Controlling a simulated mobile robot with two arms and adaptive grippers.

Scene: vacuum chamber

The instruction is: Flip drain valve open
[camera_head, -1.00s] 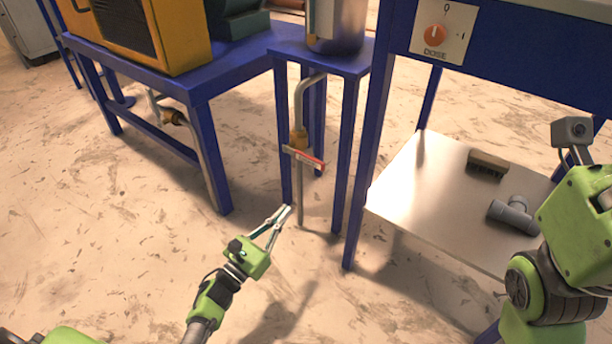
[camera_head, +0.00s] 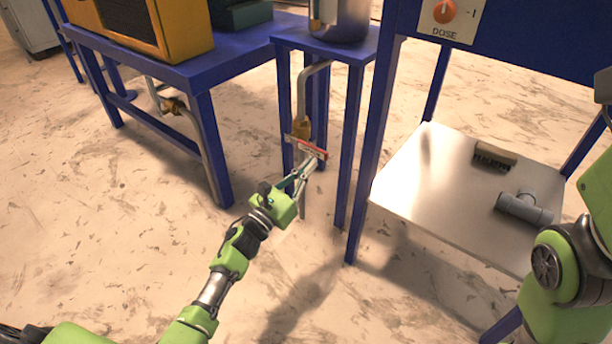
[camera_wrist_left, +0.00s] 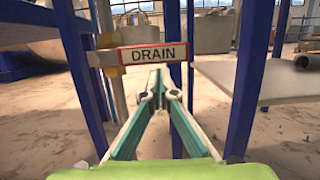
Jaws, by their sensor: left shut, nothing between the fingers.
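The drain valve has a flat handle (camera_head: 308,147) with a red-edged label. It sits crosswise on a pipe (camera_head: 301,95) with a brass body (camera_head: 302,128), under the small blue stand. In the left wrist view the handle (camera_wrist_left: 152,53) reads "DRAIN" and lies level across the picture, above the fingertips. My left gripper (camera_head: 313,162) is shut and empty, its tips just below the handle's right part in the head view. I cannot tell if they touch it. It also shows in the left wrist view (camera_wrist_left: 160,90). My right gripper is not in view; only my right arm shows.
A metal vessel (camera_head: 340,18) stands on the blue stand (camera_head: 290,38). Stand legs flank the pipe. At right, a low shelf (camera_head: 410,185) holds a brush (camera_head: 494,158) and a grey pipe fitting (camera_head: 525,209). A dose dial (camera_head: 445,11) is above. The floor in front is clear.

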